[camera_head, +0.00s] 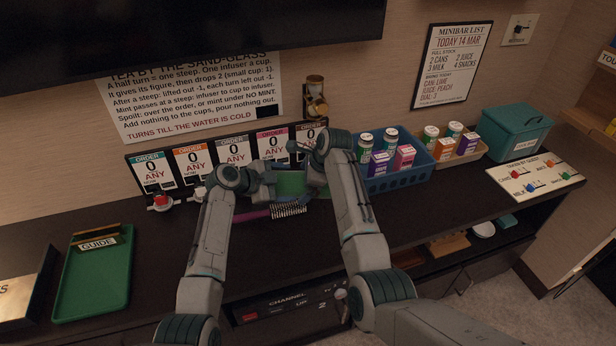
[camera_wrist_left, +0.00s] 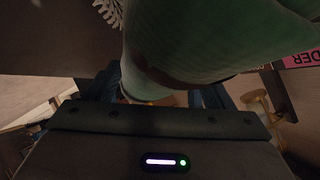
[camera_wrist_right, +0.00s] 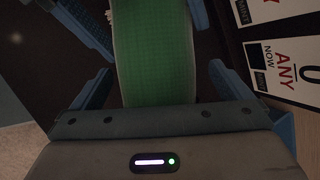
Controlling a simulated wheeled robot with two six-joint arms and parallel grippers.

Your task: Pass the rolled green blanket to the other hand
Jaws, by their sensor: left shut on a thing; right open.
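The rolled green blanket (camera_head: 290,184) is held up between my two grippers above the dark counter, in front of the order cards. It fills the upper part of the left wrist view (camera_wrist_left: 210,40) and runs up the middle of the right wrist view (camera_wrist_right: 153,50). My left gripper (camera_head: 264,184) is shut on the blanket's left part. My right gripper (camera_head: 314,178) is at its right part, and in the right wrist view its open fingers (camera_wrist_right: 155,85) stand apart on both sides of the roll. The fingertips are partly hidden in the head view.
A brush with a magenta handle (camera_head: 252,214) lies on the counter below the blanket. A blue crate (camera_head: 398,181) of cans and cartons stands to the right. A green tray (camera_head: 95,285) is at left. Order cards (camera_head: 191,161) stand behind; the front counter middle is clear.

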